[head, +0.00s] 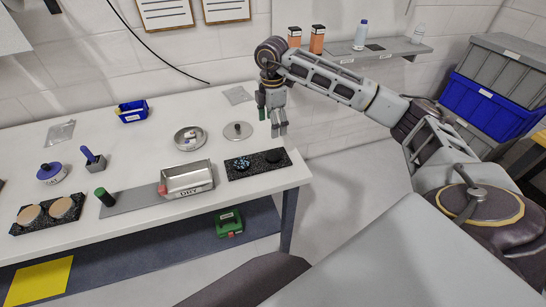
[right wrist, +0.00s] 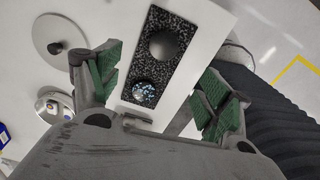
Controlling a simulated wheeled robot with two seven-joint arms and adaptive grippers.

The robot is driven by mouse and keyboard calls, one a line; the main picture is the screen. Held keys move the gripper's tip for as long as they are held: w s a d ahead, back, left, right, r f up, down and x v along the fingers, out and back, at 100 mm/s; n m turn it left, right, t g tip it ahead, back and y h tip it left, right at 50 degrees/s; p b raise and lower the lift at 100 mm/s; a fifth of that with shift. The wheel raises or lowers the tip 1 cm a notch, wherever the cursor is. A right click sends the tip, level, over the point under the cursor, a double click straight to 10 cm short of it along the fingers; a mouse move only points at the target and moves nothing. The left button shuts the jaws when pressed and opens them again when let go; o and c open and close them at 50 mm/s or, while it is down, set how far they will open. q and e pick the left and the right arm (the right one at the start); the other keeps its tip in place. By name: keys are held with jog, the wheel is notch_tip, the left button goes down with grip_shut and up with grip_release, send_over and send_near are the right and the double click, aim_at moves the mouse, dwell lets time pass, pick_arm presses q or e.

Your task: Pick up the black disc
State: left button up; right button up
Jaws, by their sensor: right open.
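The black disc (head: 275,156) lies at the right end of a black speckled tray (head: 257,170) near the right end of the white table. It also shows in the right wrist view (right wrist: 166,45), at the upper part of the tray. A shiny disc with blue specks (head: 241,163) lies on the same tray, nearer my gripper in the right wrist view. My right gripper (head: 271,117) is open and empty, pointing down above the table's right end, apart from the disc. In the right wrist view its green finger pads (right wrist: 165,86) stand either side of the tray. My left gripper is not in view.
A metal bin (head: 187,181) marked DRY stands left of the tray. A grey lid with a knob (head: 238,130) and a round metal dish (head: 190,138) lie behind. A shelf with bottles (head: 375,48) is on the wall. The table's right edge is close to the tray.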

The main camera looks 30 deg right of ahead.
send_over(273, 155)
jog(key=f, duration=0.7)
jog(key=shift+w+p, duration=0.25)
jog(key=shift+p, duration=0.05)
jog(key=shift+f, duration=0.5)
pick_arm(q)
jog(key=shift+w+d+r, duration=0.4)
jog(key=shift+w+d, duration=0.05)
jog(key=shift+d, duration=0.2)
pick_arm(e)
jog(key=shift+f, duration=0.15)
jog(key=shift+s+f, duration=0.15)
jog(key=shift+f, duration=0.4)
notch_tip(273, 155, down, 3)
jog(key=shift+s+f+p, duration=0.15)
jog(key=shift+f+p, duration=0.05)
jog(key=shift+p, duration=0.35)
jog(key=shift+f, duration=0.25)
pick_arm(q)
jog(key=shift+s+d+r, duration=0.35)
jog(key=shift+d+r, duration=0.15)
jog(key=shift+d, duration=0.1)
